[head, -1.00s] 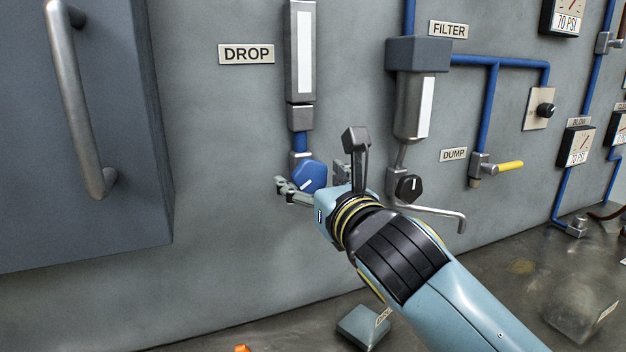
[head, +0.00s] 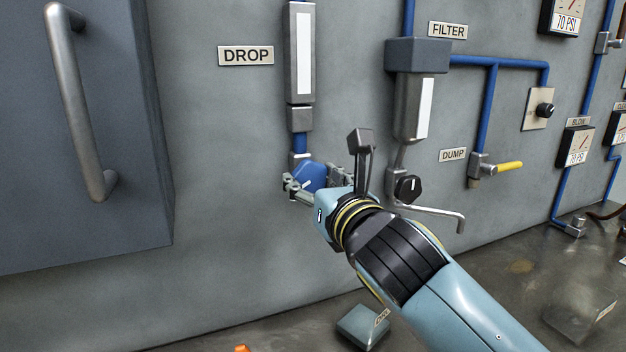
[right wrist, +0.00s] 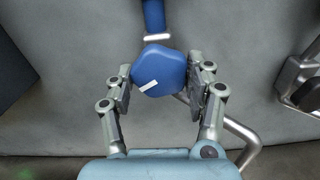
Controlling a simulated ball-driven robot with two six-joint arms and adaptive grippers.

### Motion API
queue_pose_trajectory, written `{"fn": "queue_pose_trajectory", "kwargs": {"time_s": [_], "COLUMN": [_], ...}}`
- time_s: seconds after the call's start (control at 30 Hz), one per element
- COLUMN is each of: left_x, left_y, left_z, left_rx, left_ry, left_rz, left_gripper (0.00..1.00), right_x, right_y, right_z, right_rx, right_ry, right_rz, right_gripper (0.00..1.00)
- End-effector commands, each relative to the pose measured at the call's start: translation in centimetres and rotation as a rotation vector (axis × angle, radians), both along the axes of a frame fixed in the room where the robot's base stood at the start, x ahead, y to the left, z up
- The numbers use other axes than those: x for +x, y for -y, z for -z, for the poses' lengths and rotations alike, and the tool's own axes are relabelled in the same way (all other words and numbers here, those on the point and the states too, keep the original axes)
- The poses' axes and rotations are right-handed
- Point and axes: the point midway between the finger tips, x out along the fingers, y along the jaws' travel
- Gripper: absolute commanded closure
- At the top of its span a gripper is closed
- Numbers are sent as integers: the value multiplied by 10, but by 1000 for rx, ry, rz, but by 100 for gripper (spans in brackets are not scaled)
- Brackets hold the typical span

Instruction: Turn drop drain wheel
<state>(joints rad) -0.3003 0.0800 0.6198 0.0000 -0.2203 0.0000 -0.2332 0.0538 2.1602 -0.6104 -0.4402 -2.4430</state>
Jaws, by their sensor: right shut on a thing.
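The drop drain wheel (head: 311,176) is a blue faceted knob with a white mark, at the foot of the blue pipe below the DROP label (head: 246,55). In the right wrist view the wheel (right wrist: 160,71) sits between the fingers, its white mark slanting up to the right. My right gripper (head: 318,182) is shut on the wheel, one finger at each side; it also shows in the right wrist view (right wrist: 160,82). My wrist hides the wheel's lower part in the head view. My left gripper is not in view.
A black filter knob (head: 408,188) and a bent metal drain pipe (head: 438,212) are close to the right of my gripper. A cabinet with a handle (head: 82,105) juts out at the left. A yellow DUMP lever (head: 509,166) is farther right.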

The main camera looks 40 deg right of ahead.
Motion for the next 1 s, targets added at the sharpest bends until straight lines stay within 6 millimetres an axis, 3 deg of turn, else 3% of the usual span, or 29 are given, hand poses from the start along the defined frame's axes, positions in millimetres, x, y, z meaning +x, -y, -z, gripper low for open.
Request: {"fn": "queue_pose_trajectory", "kwargs": {"time_s": [0.43,1.0], "left_x": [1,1], "left_y": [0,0], "left_z": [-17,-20], "left_rx": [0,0], "left_ry": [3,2], "left_rz": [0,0], "left_gripper": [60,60], "right_x": [0,1], "right_y": [-1,-2], "right_z": [-2,-2], "right_rx": [359,886], "right_ry": [87,214], "right_rz": [0,1], "right_gripper": [79,79]}}
